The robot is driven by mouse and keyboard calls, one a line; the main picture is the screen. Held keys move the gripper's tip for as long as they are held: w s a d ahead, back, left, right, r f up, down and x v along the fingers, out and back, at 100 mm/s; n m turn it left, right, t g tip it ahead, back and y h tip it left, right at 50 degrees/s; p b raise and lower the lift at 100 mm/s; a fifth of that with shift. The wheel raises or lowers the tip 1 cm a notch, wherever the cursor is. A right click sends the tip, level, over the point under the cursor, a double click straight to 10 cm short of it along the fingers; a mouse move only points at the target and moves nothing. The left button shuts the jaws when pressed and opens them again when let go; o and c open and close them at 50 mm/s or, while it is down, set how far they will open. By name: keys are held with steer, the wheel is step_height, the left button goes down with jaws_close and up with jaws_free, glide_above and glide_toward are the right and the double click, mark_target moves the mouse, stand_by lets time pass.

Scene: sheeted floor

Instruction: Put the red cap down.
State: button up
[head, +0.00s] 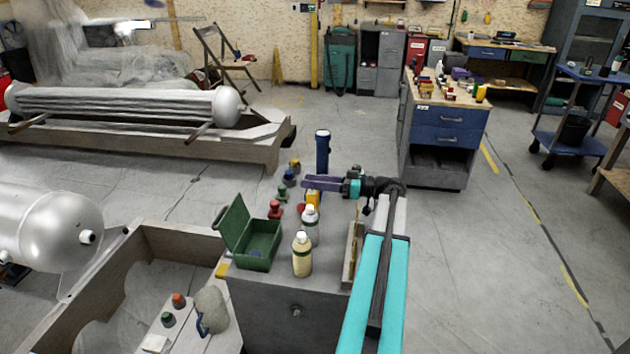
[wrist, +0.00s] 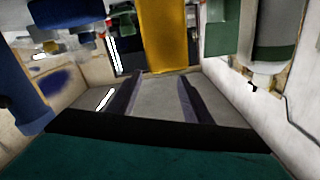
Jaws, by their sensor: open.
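A red cap-like piece (head: 275,209) stands on the grey cabinet top behind the green box in the head view. An orange-red capped piece (head: 178,300) sits lower, on the pale board at the left. I cannot tell for certain which is the red cap. My gripper (head: 308,183) reaches left over the far end of the cabinet top, just above a yellow block (head: 313,199). In the wrist view, my gripper (wrist: 160,79) has its two dark fingers apart, with nothing between them. The yellow block (wrist: 165,35) shows beyond the fingertips.
An open green box (head: 258,243) and two pale bottles (head: 302,255) stand nearer on the cabinet top. Green (head: 282,194) and blue (head: 290,178) pieces stand near the red one. A tall blue cylinder (head: 322,152) rises behind my gripper.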

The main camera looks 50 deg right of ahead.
steer(key=shift+r+p, duration=0.3)
steer(key=shift+r, duration=0.15)
steer(key=b+v, duration=0.1)
steer(key=v, duration=1.1)
steer(key=shift+f+b, duration=0.2)
steer(key=shift+b, duration=0.1)
